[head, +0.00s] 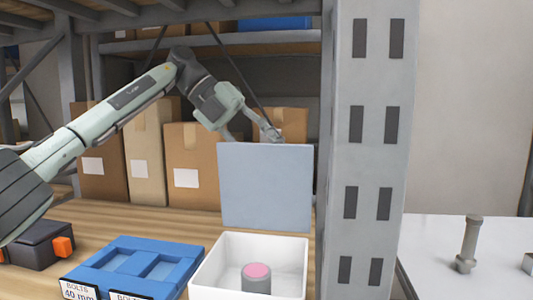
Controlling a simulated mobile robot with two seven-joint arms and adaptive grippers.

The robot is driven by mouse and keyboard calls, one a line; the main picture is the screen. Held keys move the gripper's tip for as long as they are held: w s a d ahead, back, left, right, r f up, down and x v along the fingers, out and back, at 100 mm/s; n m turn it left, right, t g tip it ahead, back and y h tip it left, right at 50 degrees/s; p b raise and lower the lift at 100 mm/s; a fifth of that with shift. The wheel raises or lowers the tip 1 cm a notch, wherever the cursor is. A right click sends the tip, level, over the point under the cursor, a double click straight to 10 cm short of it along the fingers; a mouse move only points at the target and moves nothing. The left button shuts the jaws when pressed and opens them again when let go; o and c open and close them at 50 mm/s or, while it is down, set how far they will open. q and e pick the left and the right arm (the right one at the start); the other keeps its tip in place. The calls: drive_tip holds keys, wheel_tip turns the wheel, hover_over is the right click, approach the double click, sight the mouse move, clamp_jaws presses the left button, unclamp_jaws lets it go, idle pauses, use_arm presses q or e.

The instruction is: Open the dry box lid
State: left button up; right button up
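The dry box is a white open-topped box (205,281) at the bottom middle of the head view. Its flat grey-blue lid (265,190) stands upright along the back of the box, so the box is open. Inside is a grey cylinder with a pink top (257,279). My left gripper (250,136) is at the lid's top edge, its two fingers spread apart. The fingertips are partly hidden behind the lid, and I cannot tell whether they touch it. My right gripper is not in view.
A blue tray (180,262) with bolt labels lies left of the box. A black case with orange latches (38,245) is farther left. Cardboard boxes (190,165) stand behind. A grey post (368,150) rises close on the right, with a white table (440,250) beyond.

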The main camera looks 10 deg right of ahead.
use_arm(q)
drive_tip(key=v, duration=0.7)
drive_tip(key=shift+a+r, duration=0.15)
drive_tip(key=shift+a, duration=0.05)
